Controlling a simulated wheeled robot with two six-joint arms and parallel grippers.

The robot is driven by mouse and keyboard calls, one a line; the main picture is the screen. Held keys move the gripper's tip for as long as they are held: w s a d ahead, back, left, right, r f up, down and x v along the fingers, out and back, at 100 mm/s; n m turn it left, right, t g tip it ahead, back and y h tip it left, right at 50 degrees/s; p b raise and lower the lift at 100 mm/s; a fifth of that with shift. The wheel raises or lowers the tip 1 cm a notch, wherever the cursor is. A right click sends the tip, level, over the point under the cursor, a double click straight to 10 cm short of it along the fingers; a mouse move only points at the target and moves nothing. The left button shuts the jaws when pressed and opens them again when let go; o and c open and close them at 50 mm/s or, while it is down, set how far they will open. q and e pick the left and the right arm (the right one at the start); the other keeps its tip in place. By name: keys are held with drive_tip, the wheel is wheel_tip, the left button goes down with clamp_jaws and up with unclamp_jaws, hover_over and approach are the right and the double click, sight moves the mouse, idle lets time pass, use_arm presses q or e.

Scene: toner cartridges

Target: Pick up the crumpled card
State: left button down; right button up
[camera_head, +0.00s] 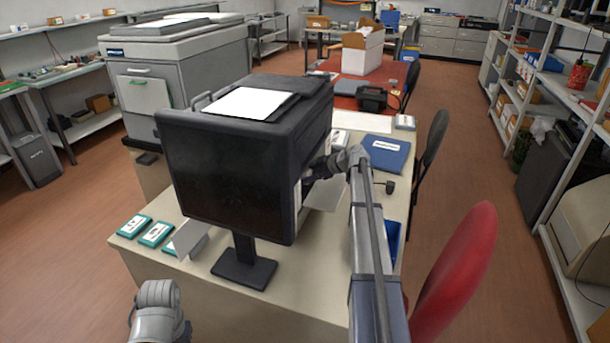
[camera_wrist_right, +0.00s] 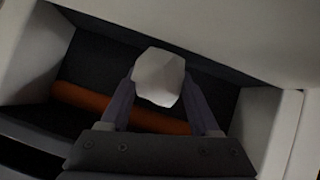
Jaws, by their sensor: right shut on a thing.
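The crumpled card (camera_wrist_right: 158,77) is a small white faceted lump in the right wrist view. My right gripper (camera_wrist_right: 158,86) is shut on it, one finger on each side. The gripper and card are in a dark recess between pale walls, in front of an orange roller (camera_wrist_right: 85,98). In the head view my right arm reaches to the right side of the dark printer (camera_head: 225,175), and its fingers and the card are hidden there. Only a grey joint of my left arm shows at the bottom left; its gripper is not in view.
Pale side walls (camera_wrist_right: 270,125) and a pale panel (camera_wrist_right: 230,35) closely border the recess. The table (camera_head: 200,285) also holds several green-and-white packs (camera_head: 157,234) and a blue folder (camera_head: 385,152). A red chair (camera_head: 457,275) stands right of my right arm.

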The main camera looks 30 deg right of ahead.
drive_tip(key=s+r+p, duration=0.2)
drive_tip(key=s, duration=0.2)
drive_tip(key=s+r+p, duration=0.1)
drive_tip(key=s+r, duration=0.1)
drive_tip(key=s, duration=0.1)
drive_tip(key=s+r+p, duration=0.2)
drive_tip(key=s, duration=0.2)
drive_tip(key=shift+s+r+p, duration=0.3)
drive_tip(key=shift+s, duration=0.05)
drive_tip(key=shift+s+r, duration=0.3)
drive_tip(key=shift+s, duration=0.4)
drive_tip(key=shift+p, duration=0.3)
